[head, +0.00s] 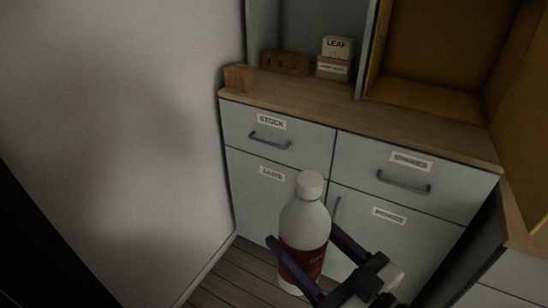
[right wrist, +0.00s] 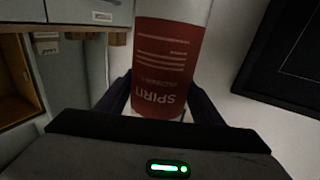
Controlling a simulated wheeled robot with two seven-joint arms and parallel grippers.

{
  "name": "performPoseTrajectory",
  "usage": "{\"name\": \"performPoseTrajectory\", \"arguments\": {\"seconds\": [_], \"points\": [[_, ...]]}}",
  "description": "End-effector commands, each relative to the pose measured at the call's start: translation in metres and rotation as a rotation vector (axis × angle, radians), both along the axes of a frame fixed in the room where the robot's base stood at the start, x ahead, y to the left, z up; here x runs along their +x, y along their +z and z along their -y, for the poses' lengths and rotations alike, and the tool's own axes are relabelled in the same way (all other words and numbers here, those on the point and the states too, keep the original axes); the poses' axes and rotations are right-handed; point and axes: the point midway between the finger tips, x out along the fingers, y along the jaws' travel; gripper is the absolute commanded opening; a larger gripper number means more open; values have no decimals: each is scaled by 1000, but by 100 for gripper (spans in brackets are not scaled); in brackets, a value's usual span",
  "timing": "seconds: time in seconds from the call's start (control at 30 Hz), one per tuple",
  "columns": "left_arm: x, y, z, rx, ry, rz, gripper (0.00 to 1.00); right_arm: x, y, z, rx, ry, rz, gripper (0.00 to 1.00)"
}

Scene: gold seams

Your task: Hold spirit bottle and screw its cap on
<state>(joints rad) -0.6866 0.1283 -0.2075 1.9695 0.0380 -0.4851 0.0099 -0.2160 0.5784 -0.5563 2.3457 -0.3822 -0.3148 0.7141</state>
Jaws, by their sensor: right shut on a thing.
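The spirit bottle (head: 304,232) is pale with a dark red label and stands close to upright in the head view. Its white cap (head: 310,185) sits on top of the neck; I cannot tell whether it is screwed tight. My right gripper (head: 303,250) has its dark fingers on either side of the bottle and is shut on it. In the right wrist view the bottle's red label (right wrist: 168,65) reads SPIRIT upside down between the fingers, and the cap is out of that view. My left gripper is in neither view.
A grey cabinet has drawers labelled STOCK (head: 277,135) and others, under a wooden counter (head: 320,108). Small wooden boxes (head: 285,63) and a LEAF box (head: 338,47) stand at the back. A white wall (head: 130,120) is on the left. Wooden floor (head: 225,280) shows below.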

Motion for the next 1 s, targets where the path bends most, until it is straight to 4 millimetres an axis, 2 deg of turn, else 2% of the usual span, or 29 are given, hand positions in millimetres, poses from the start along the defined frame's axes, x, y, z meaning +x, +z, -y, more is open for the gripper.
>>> {"name": "performPoseTrajectory", "arguments": {"seconds": [0.03,0.13,0.3,0.5,0.7,1.0], "points": [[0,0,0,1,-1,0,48,-2,7,8,14,-55,-1,0],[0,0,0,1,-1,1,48,-4,7,34,12,-182,-8,0],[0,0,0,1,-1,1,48,-13,-6,86,5,-390,-11,0],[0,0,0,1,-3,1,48,-27,-21,126,0,-534,-4,0],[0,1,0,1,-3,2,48,-35,-27,142,-2,-588,2,0],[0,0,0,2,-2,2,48,-36,-28,143,-1,-592,3,0]]}}
